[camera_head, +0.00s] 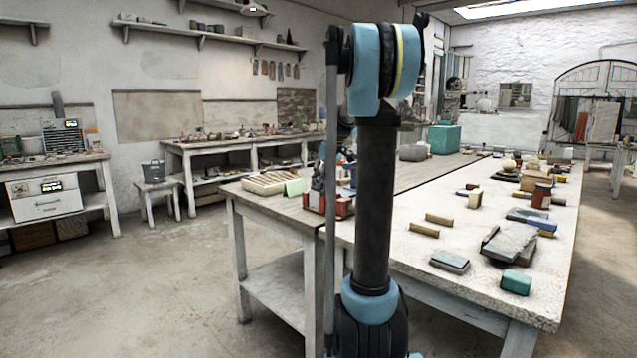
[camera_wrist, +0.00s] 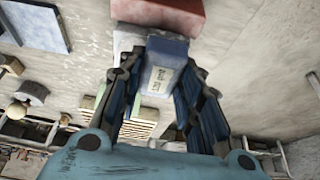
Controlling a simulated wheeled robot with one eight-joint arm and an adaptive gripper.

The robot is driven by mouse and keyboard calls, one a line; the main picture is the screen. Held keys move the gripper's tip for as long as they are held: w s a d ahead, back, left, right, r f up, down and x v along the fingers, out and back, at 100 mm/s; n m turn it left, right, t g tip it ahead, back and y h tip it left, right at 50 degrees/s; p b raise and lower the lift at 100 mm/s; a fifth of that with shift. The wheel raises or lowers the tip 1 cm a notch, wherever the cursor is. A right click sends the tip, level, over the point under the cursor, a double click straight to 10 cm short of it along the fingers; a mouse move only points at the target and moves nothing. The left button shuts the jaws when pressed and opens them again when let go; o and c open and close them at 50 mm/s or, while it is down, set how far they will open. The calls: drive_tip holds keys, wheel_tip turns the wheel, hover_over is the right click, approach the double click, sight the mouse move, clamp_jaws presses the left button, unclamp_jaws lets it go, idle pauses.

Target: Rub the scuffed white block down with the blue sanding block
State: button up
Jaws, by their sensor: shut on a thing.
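In the wrist view my gripper (camera_wrist: 163,68) is shut on a blue block (camera_wrist: 168,49) with a pale lettered label, which looks like the blue sanding block. Just beyond it is a red block-like thing (camera_wrist: 158,12), close to or touching the held block; I cannot tell which. A pale white surface (camera_wrist: 128,40) shows beside the held block, partly hidden by the finger; I cannot tell whether it is the scuffed white block. In the head view my gripper (camera_head: 321,178) is by a red holder (camera_head: 328,207) at the table's left edge, largely hidden by my arm.
The pale worktable (camera_head: 400,265) holds a teal block (camera_head: 516,282), grey slabs (camera_head: 509,242), a grey-blue block (camera_head: 450,261) and small tan blocks (camera_head: 439,220). A slatted wooden tray (camera_head: 268,183) sits left of my gripper. Floor at the left is clear.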

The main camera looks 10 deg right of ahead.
drive_tip(key=shift+s+d+f, duration=0.1)
drive_tip(key=shift+s+d, duration=0.3)
drive_tip(key=shift+s, duration=0.15)
drive_tip(key=shift+w+a, duration=0.65)
drive_tip(key=shift+w, duration=0.2)
drive_tip(key=shift+w+a, duration=0.6)
drive_tip(key=shift+w, duration=0.2)
drive_tip(key=shift+s+d+r, duration=0.65)
drive_tip(key=shift+s+r, duration=0.1)
drive_tip(key=shift+s, duration=0.05)
drive_tip(key=shift+r, duration=1.25)
